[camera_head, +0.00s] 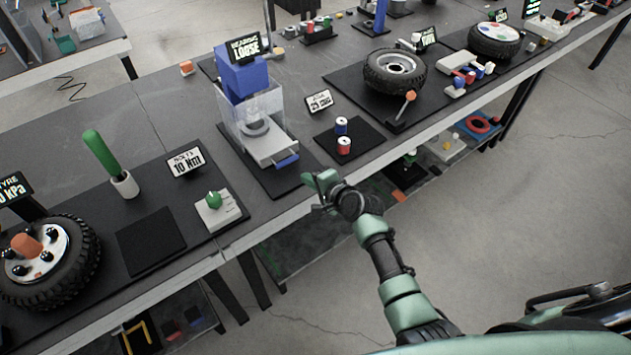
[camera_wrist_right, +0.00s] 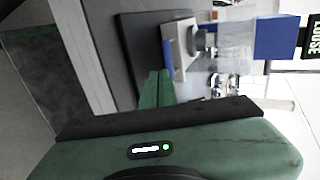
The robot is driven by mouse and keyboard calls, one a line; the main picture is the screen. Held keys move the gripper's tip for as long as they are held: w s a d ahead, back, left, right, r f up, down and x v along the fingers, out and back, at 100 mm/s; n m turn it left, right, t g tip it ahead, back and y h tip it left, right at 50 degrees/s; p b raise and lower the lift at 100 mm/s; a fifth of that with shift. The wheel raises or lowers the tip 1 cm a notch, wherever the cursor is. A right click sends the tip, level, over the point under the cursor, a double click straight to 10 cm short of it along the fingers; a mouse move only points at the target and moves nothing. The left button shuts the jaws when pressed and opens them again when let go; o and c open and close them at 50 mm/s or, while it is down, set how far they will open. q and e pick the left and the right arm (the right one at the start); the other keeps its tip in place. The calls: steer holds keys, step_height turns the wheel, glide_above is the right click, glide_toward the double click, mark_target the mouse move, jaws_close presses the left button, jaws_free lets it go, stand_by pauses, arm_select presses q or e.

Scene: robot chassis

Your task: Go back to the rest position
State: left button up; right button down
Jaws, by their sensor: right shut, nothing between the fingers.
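My right gripper (camera_head: 322,181) is at the front edge of the long workbench, in front of the press-like station with the blue top (camera_head: 243,76). It is shut and holds nothing. In the right wrist view its green fingers (camera_wrist_right: 157,88) lie together, with the station's blue handle (camera_wrist_right: 168,60) just beyond them. The handle also shows in the head view (camera_head: 287,161), apart from the fingers. My right arm reaches in from the lower right. My left gripper is not in view.
The bench (camera_head: 150,103) carries a tyre (camera_head: 60,262) at the left, a green-handled tool (camera_head: 101,152), a grey box with a green knob (camera_head: 215,208), red and blue spools (camera_head: 343,145) and another tyre (camera_head: 394,72). A lower shelf holds more parts. The floor (camera_head: 500,235) at right is clear.

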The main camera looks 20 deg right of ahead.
steer(key=s+d+f+n+g+h+b, duration=0.3)
steer(key=s+f+n+g, duration=0.4)
steer(key=s+f, duration=2)
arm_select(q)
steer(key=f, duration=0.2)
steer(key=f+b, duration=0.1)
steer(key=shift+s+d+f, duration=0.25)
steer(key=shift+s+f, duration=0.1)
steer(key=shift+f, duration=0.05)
arm_select(e)
steer(key=s+d+f+n+g, duration=0.1)
steer(key=s+d+f+n, duration=0.1)
steer(key=s+f, duration=0.3)
steer(key=s+d+f+n+g, duration=0.1)
steer(key=s+f+n, duration=0.3)
steer(key=s, duration=1)
steer(key=s+d+f+n+g+h, duration=0.1)
steer(key=s+d+f+n, duration=0.2)
steer(key=s+f, duration=0.3)
steer(key=s, duration=0.3)
steer(key=shift+s+f+n+g, duration=0.3)
steer(key=shift+s, duration=0.1)
